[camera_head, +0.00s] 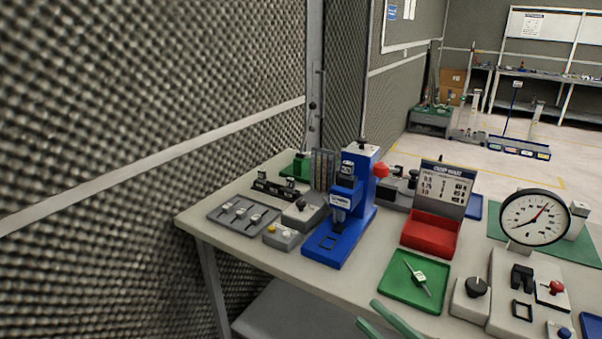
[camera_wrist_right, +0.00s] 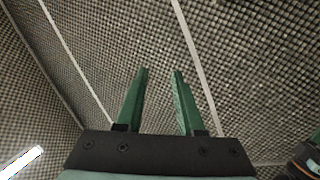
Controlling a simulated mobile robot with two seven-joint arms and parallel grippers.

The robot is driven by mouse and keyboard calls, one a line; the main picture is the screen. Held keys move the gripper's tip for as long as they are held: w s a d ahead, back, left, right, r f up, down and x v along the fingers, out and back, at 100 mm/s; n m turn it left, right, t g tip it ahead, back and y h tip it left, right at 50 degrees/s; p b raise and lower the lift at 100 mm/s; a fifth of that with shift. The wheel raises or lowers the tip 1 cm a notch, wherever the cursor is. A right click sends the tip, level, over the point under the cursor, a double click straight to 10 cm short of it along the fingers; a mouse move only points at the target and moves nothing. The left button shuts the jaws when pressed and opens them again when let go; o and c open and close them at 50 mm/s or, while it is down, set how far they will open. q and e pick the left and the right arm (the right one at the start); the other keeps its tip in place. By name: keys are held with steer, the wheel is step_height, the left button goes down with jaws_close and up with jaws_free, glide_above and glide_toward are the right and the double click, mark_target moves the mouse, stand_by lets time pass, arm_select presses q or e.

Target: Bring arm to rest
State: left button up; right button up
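My right gripper (camera_head: 369,312) shows at the bottom edge of the head view, with two green fingers in front of the workbench (camera_head: 290,262). In the right wrist view the right gripper (camera_wrist_right: 161,72) has its fingers apart with nothing between them. The foam-textured walls fill the background there. In the head view the fingertips are close to the green tray (camera_head: 393,291) in the picture, but I cannot tell how high they are above the bench. My left gripper is in neither view.
The bench holds a blue press (camera_head: 333,245), a red bin (camera_head: 430,234), a dial gauge (camera_head: 534,218), a grey slider panel (camera_head: 243,215) and a knob box (camera_head: 471,301). A foam wall (camera_head: 120,90) stands at the left. Open floor lies behind the bench at the right.

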steer(key=s+d+f+m+t+h, duration=0.1)
steer(key=d+f+m+h, duration=0.1)
steer(key=f+m+h, duration=0.35)
steer(key=s+d+f+m+h, duration=0.1)
steer(key=d+f+m+h, duration=0.25)
steer(key=f+m, duration=0.3)
steer(key=s+a+f+m+g+h+p, duration=0.1)
steer(key=s+f+m+g+h, duration=0.2)
steer(key=s+f, duration=0.8)
step_height(320, 180, down, 4)
steer(key=m+g, duration=0.2)
steer(key=g, duration=0.1)
steer(key=shift+m, duration=0.4)
